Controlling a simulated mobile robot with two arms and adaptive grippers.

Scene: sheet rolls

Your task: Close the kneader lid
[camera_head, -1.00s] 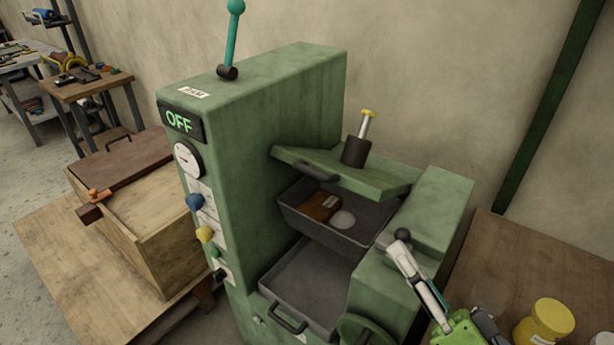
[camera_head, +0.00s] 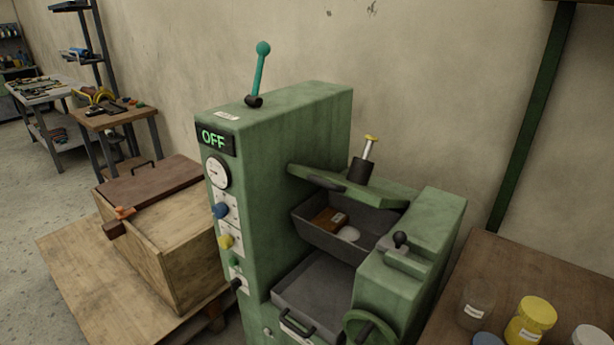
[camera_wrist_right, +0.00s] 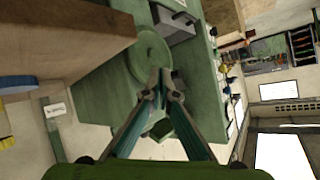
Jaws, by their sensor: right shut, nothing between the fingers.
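The kneader (camera_head: 275,150) is a tall green machine. Its green lid (camera_head: 385,190) has a dark handle (camera_head: 326,183) on the front edge and a dark cylinder with a yellow-topped rod on top. The lid sits raised above the grey chamber (camera_head: 335,237), leaving an open gap at the front. A brown block (camera_head: 327,219) and a whitish lump (camera_head: 349,234) show inside. My right gripper (camera_wrist_right: 163,82) is shut and empty in the right wrist view, in front of the round green handwheel (camera_wrist_right: 150,52). It is outside the head view. My left gripper is in neither view.
A grey tray (camera_head: 316,283) sits below the chamber. A brown table (camera_head: 505,262) with jars, one yellow (camera_head: 532,320), is at the right. A wooden box (camera_head: 165,245) stands at the left.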

